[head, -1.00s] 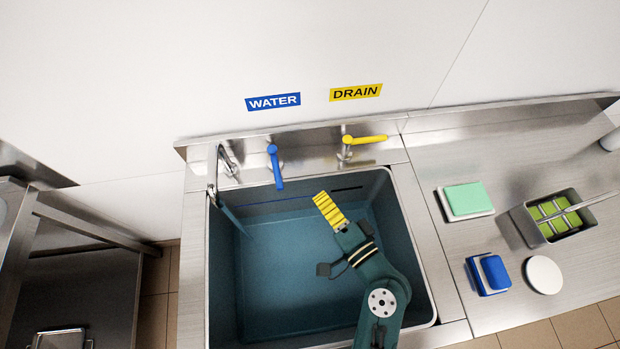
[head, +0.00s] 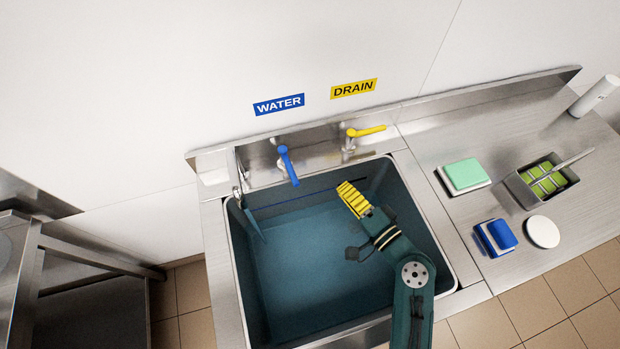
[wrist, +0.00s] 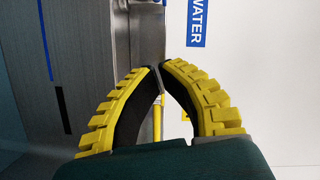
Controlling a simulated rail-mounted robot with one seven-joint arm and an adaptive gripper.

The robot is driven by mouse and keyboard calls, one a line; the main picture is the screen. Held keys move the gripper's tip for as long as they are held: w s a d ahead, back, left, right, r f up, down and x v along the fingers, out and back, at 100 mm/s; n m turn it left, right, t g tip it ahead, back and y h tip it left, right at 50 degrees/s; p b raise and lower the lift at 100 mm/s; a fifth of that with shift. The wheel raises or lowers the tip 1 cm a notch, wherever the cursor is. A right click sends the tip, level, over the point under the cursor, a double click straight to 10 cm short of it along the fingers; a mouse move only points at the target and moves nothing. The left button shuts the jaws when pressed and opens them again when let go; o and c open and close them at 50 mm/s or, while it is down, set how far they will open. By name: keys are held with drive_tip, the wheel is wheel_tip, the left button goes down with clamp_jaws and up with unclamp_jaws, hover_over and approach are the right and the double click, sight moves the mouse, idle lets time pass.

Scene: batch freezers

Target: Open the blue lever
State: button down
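The blue lever (head: 288,166) is on the steel back ledge of the sink, under the blue WATER label (head: 279,104). It points out toward the basin, tilted slightly right. My gripper (head: 345,187), with ribbed yellow fingers, is over the basin, right of and a little below the blue lever in the head view, apart from it. In the wrist view my gripper's fingertips (wrist: 162,66) meet or nearly meet, with nothing seen held. The WATER label shows there too (wrist: 197,22), but I cannot make out the blue lever.
The yellow lever (head: 366,131) is right of the blue one, under the DRAIN label (head: 354,88). A spout (head: 249,218) hangs over the left of the sink basin (head: 300,260). The right counter holds a green sponge (head: 465,173), a blue brush (head: 500,234) and a metal container (head: 523,192).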

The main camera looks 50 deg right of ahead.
sight(290, 170)
drive_tip(key=w+a+f, duration=0.1)
drive_tip(key=w, duration=1)
drive_tip(key=shift+a+f+p, duration=0.2)
drive_tip(key=shift+f+p, duration=0.05)
drive_tip(key=shift+p, duration=0.15)
drive_tip(key=shift+s, duration=0.1)
